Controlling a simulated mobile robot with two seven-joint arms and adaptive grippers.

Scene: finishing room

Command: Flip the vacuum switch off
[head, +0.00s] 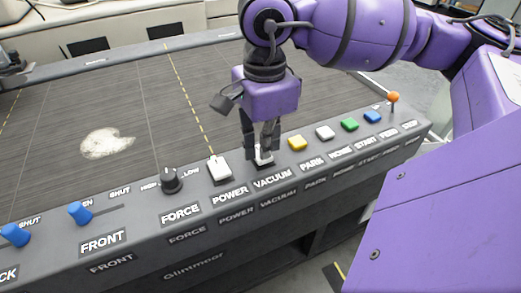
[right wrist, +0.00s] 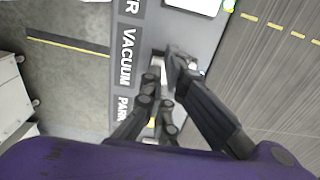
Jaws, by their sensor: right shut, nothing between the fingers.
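The vacuum switch (head: 263,160) is a small pale switch on the dark front panel, above the VACUUM label (head: 273,178). My right gripper (head: 262,150) points down right at the switch, with its fingers shut and empty. The fingertips hide most of the switch, so I cannot tell its position or whether they touch it. In the right wrist view the fingertips (right wrist: 172,62) are beside the VACUUM label (right wrist: 127,57), and the switch is largely hidden behind them.
A white POWER switch (head: 219,168) stands just left, then a black FORCE knob (head: 171,180) and blue levers (head: 80,212). To the right are yellow (head: 297,142), white, green and blue buttons and an orange-topped lever (head: 393,98). A pale flat piece (head: 107,143) lies on the dark bed.

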